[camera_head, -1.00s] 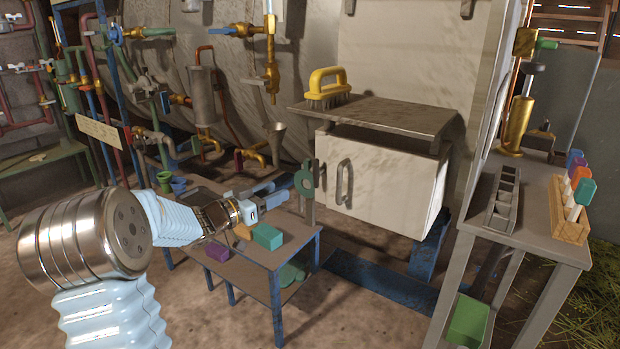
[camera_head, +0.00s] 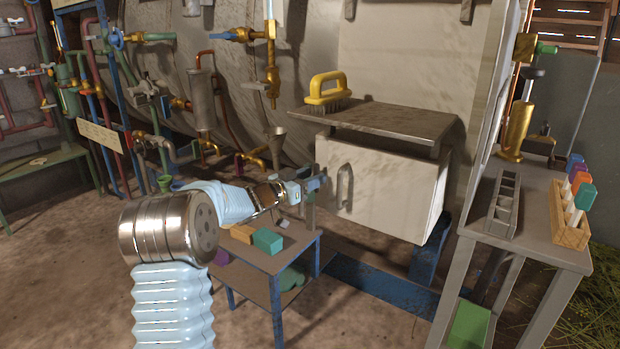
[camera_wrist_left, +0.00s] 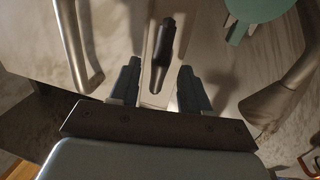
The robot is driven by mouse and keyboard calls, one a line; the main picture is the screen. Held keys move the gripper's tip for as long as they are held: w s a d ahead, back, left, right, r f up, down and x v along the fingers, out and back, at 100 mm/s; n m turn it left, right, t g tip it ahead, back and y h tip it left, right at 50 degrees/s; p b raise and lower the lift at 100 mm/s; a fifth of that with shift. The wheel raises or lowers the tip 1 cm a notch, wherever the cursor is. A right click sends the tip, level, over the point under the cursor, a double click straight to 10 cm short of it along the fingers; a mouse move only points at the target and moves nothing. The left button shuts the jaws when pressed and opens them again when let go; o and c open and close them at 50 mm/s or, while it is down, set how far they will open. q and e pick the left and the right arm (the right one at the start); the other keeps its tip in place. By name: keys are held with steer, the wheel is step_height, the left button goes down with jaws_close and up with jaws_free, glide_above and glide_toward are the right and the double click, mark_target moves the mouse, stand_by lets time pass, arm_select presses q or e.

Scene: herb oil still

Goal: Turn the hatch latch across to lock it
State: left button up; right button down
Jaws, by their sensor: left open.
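The white hatch box (camera_head: 385,195) stands under a grey shelf, with a bar handle (camera_head: 345,187) on its front. My left gripper (camera_head: 318,184) is at the box's left edge and hides the latch in the head view. In the left wrist view, the dark latch lever (camera_wrist_left: 164,45) points down between my two open fingers (camera_wrist_left: 158,88). A gap shows on both sides of the lever, so the fingers appear not to touch it. The bar handle also shows at left in the wrist view (camera_wrist_left: 78,48). My right gripper is out of view.
A teal round part (camera_wrist_left: 258,8) and a metal funnel (camera_wrist_left: 288,92) are right of the fingers in the wrist view. A small table with a teal block (camera_head: 268,240) stands below my arm. A yellow brush (camera_head: 327,88) sits on the shelf (camera_head: 385,117).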

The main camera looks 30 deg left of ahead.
arm_select(q)
jaws_close()
steer(key=shift+m, duration=0.4)
steer(key=shift+d+f+m+g+y+b, duration=0.1)
steer(key=shift+d+m+g+y+b, duration=0.45)
steer(key=shift+m, duration=2)
steer(key=shift+f+m+y+b, duration=0.15)
steer(key=shift+m+y+b, duration=0.5)
steer(key=shift+m+b, duration=1.3)
steer(key=shift+d+f+m+g+y+b, duration=0.1)
steer(key=shift+d+m+g+y+b, duration=0.35)
steer(key=shift+m, duration=2.65)
steer(key=shift+a+y, duration=0.1)
steer(key=shift+y, duration=0.15)
